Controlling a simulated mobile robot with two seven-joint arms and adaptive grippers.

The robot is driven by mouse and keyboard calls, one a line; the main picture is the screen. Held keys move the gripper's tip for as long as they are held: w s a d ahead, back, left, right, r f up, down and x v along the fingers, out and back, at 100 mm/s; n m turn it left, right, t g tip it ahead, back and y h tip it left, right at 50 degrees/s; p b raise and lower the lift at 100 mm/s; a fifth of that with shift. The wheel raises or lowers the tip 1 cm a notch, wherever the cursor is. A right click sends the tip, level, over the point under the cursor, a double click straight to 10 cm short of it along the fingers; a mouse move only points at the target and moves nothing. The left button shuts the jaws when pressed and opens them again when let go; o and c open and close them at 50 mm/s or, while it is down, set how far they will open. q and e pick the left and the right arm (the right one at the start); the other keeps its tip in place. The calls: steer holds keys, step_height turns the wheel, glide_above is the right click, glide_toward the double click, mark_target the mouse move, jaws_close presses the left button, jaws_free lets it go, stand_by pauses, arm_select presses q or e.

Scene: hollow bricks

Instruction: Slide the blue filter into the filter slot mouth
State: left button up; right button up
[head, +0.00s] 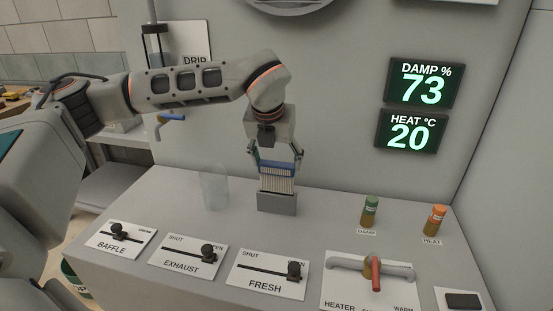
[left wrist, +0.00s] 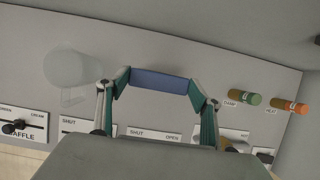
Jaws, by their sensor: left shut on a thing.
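The blue filter (head: 276,184) has a blue top band and a pale ribbed body; it is upright in the head view. My left gripper (head: 279,157) points down and is shut on its blue top, with a finger on each side. A small grey block, apparently the filter slot mouth (head: 277,204), stands on the counter directly below. The filter's lower edge meets the block's top; I cannot tell how far inside it is. In the left wrist view the blue top (left wrist: 160,84) spans between the fingers, and the slot is hidden. My right gripper is not in view.
A clear beaker (head: 214,187) stands left of the block. Sliders for baffle (head: 118,235), exhaust (head: 205,253) and fresh (head: 293,269) line the front. Green (head: 370,210) and orange (head: 436,219) cylinders and a red-handled heater valve (head: 375,270) are at right.

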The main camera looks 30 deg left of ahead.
mark_target(276, 176)
arm_select(q)
steer(key=shift+f+b, duration=1.6)
steer(key=shift+f, duration=1.65)
steer(key=o, duration=1.2)
steer(key=v, duration=1.2)
steer(key=shift+s, duration=0.1)
